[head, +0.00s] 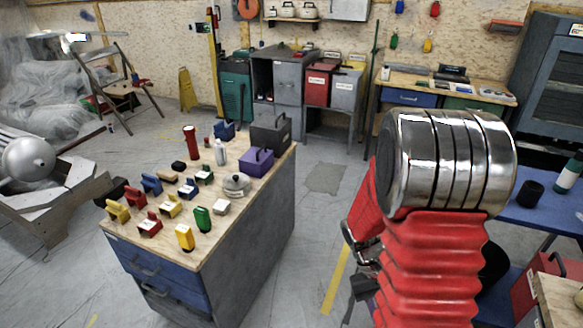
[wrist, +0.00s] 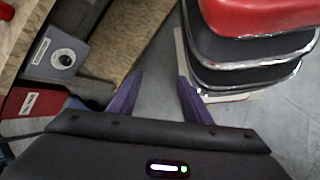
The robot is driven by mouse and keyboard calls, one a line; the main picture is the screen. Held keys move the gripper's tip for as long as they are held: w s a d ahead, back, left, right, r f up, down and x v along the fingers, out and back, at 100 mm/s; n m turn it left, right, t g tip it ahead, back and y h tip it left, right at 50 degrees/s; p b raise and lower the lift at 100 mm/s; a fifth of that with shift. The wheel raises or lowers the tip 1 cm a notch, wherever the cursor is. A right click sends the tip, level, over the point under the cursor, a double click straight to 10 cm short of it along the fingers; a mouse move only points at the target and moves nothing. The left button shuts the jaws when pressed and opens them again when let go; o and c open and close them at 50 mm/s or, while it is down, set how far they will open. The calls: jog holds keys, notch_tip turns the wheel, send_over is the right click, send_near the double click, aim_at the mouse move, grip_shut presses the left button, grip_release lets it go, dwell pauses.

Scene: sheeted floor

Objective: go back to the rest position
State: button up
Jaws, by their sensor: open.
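My gripper (wrist: 160,100) shows in the wrist view, its two dark purple fingers apart, with only bare floor and a wooden board edge seen between and beyond them. It holds nothing. In the head view my arm, with a chrome-ringed joint and red ribbed sleeve, fills the right of the picture, and the gripper cannot be clearly made out there.
A wooden-topped workbench (head: 252,190) with blue drawers stands left of my arm, bearing several small coloured blocks, a purple box (head: 256,162) and a silver pot (head: 237,185). A blue table (head: 535,215) stands at right. Grey floor (head: 315,210) lies clear between bench and arm.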

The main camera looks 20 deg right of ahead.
jog(key=w+a+r+n+t+y, duration=0.1)
jog(key=w+a+r+n+t, duration=0.1)
jog(key=a+r+t, duration=0.4)
jog(key=w+a+r+n+t+y, duration=0.1)
jog(key=a+r+t, duration=0.5)
jog(key=a+r, duration=0.9)
notch_tip(320, 180, up, 4)
jog(key=shift+w+f+n, duration=0.2)
jog(key=shift+w+n, duration=0.2)
jog(key=shift+w, duration=0.1)
jog(key=shift+c, duration=0.3)
